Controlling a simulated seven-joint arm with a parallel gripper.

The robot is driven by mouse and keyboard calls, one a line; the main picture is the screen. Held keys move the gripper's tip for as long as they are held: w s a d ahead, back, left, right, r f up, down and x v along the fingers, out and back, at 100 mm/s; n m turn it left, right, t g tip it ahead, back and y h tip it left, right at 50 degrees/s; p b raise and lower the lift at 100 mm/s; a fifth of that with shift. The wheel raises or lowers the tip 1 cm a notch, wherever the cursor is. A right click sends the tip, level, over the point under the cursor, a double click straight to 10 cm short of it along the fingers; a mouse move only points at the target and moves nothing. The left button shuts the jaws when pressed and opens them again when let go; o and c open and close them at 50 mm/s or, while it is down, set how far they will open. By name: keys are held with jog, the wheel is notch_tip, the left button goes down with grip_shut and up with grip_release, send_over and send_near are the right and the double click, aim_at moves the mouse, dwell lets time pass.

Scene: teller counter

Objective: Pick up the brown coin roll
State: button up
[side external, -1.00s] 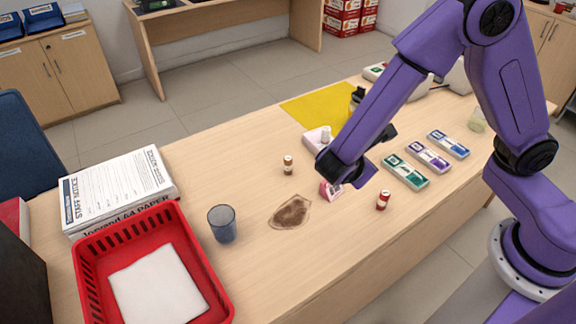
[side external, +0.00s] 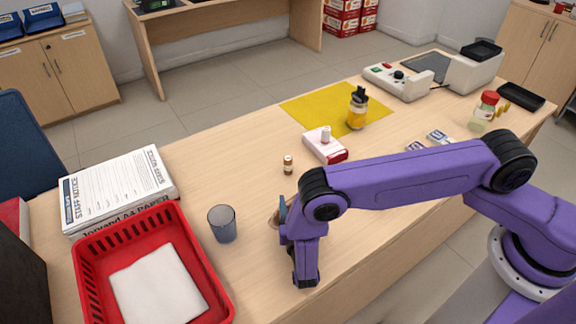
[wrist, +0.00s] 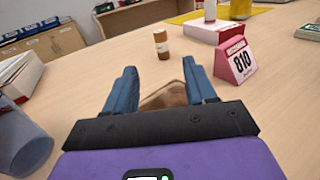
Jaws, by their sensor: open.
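The brown coin roll (side external: 288,165) stands upright on the counter, with a white band around its middle. In the wrist view the coin roll (wrist: 161,44) is ahead of my gripper and beyond its fingertips, roughly centred between them.
A blue tumbler (side external: 222,223) stands left of my gripper, beside the red basket (side external: 221,285) and a paper stack (side external: 118,185). A white and red box (side external: 325,146) is right of the roll. A pink 810 number sign (wrist: 235,62) is near the right finger.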

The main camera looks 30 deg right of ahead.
send_near(288, 158)
jog(key=x, duration=0.4)
jog(key=shift+w+d+f, duration=0.15)
jog(key=shift+w+f, duration=0.1)
jog(key=shift+w, duration=0.1)
jog(key=shift+x, duration=2.65)
jog(key=shift+r, duration=0.2)
jog(key=c, duration=1)
grip_shut()
jog(key=shift+r, duration=0.2)
